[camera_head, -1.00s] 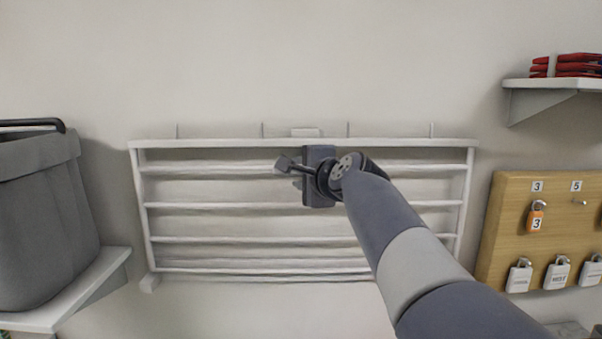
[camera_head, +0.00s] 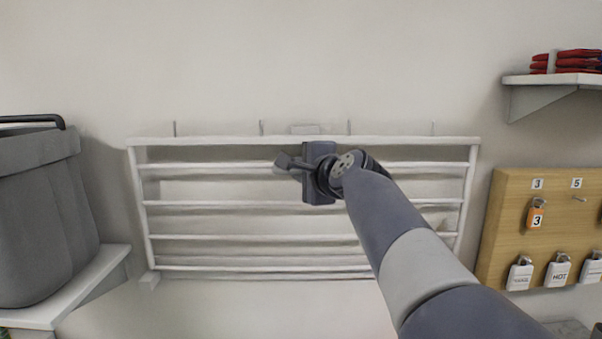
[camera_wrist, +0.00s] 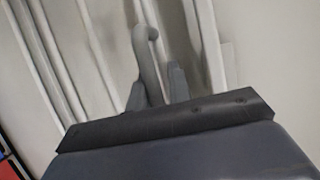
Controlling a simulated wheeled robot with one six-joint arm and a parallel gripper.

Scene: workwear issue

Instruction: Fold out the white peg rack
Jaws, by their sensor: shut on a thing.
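The white peg rack (camera_head: 200,204) is on the wall in front of me, a wide frame with several horizontal bars. Its top rail stands slightly out from the wall, and the lower bars sit close together. My gripper (camera_head: 318,150) is at the middle of the top rail, and its dark body hides the fingertips in the head view. In the wrist view my gripper (camera_wrist: 155,88) is shut around a slim part with a hooked end (camera_wrist: 147,40), which appears to belong to the rack. The exact contact is partly hidden.
A grey bin (camera_head: 40,210) stands on a white shelf (camera_head: 85,290) at left. A wooden board with padlocks (camera_head: 500,225) hangs at right, below a shelf (camera_head: 550,82) with red folded items (camera_head: 575,60). Thin pegs show above the rack. The wall above is clear.

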